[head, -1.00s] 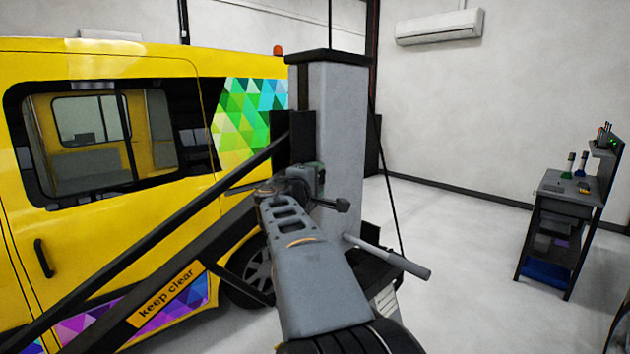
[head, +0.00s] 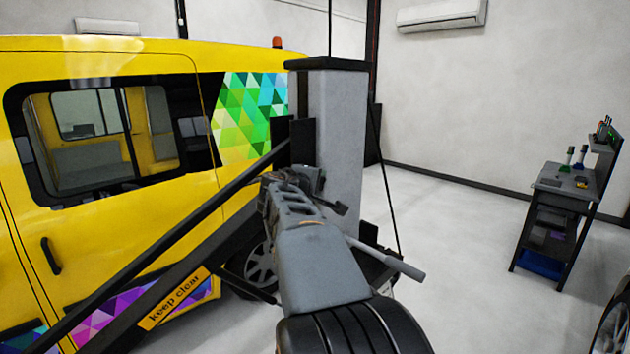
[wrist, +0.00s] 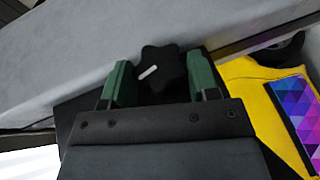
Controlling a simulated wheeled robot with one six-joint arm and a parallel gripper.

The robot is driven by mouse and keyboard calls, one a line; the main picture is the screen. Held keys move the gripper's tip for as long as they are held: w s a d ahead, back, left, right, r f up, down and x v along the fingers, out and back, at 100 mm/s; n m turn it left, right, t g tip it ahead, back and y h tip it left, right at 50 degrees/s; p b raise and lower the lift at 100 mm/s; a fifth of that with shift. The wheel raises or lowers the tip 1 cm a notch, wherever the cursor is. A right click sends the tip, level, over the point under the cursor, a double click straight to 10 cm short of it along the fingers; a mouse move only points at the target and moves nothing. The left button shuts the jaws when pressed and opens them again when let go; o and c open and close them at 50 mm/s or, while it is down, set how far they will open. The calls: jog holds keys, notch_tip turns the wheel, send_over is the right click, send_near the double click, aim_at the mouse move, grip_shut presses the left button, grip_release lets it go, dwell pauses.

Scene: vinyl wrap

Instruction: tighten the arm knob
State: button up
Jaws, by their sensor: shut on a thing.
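The arm knob (wrist: 164,70) is a black, lobed knob with a white mark, seen in the wrist view. My gripper (wrist: 162,84) has its two green fingers on either side of the knob and is shut on it. The white mark slants up to the right. In the head view my arm reaches forward to the grey lift post, and the knob is hidden or too small to make out there.
The grey post (head: 338,140) stands beside a yellow van (head: 110,210) with coloured triangle wrap. A black arm marked "keep clear" (head: 175,297) slants across the van's side. A workbench (head: 560,205) stands at the right, with open floor before it.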

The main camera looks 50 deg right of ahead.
jog(key=o, duration=0.9)
jog(key=b+v, duration=0.3)
jog(key=v, duration=1)
jog(key=shift+s+a+r, duration=0.15)
jog(key=shift+s+a, duration=0.05)
jog(key=shift+a, duration=0.15)
